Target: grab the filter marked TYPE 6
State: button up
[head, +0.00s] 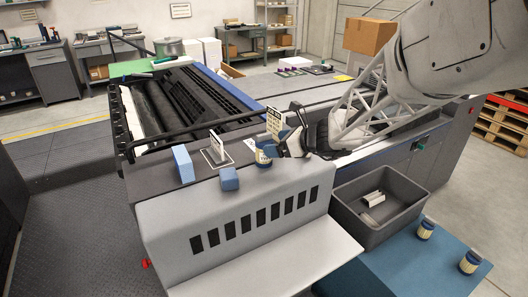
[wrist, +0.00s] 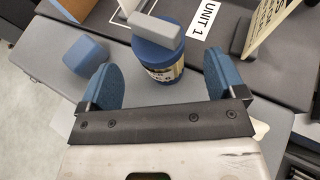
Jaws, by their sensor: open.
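A filter with a blue top and a cream label band (wrist: 166,73) stands on the machine's top. Its label is partly readable, and the end looks like "E 6". A light grey bar (wrist: 155,33) lies across its top in the wrist view. The same filter (head: 263,163) shows in the head view, just left of my gripper (head: 281,149). In the wrist view my gripper (wrist: 160,82) is open, with one blue finger pad on each side of the filter's near side. Two more filters, (head: 425,230) and (head: 469,262), stand on a blue surface; their markings are too small to read.
A blue block (head: 182,164) and a smaller blue block (head: 229,179) stand left of the filter. A small sign (head: 217,147) and a card (head: 274,122) stand close by. A "UNIT 1" label (wrist: 210,22) lies behind it. A dark grey crate (head: 345,214) holds pale pieces.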

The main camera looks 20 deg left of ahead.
aim_at(265, 135)
jog(key=shift+x, duration=2.6)
jog(key=shift+f, duration=0.1)
jog(key=c, duration=1.1)
jog(key=shift+o, duration=0.2)
jog(key=shift+r, duration=0.65)
jog(key=shift+s+d+r, duration=0.1)
jog(key=shift+s+r, duration=0.05)
jog(key=shift+r, duration=0.45)
jog(key=shift+s+d+r, duration=0.1)
jog(key=shift+s+r, duration=0.1)
jog(key=shift+r, duration=0.4)
jog(key=s+d+r, duration=0.1)
jog(key=s+d, duration=0.6)
jog(key=s, duration=0.6)
jog(key=shift+s+d+r, duration=0.15)
jog(key=shift+s+d, duration=0.05)
jog(key=shift+s, duration=0.05)
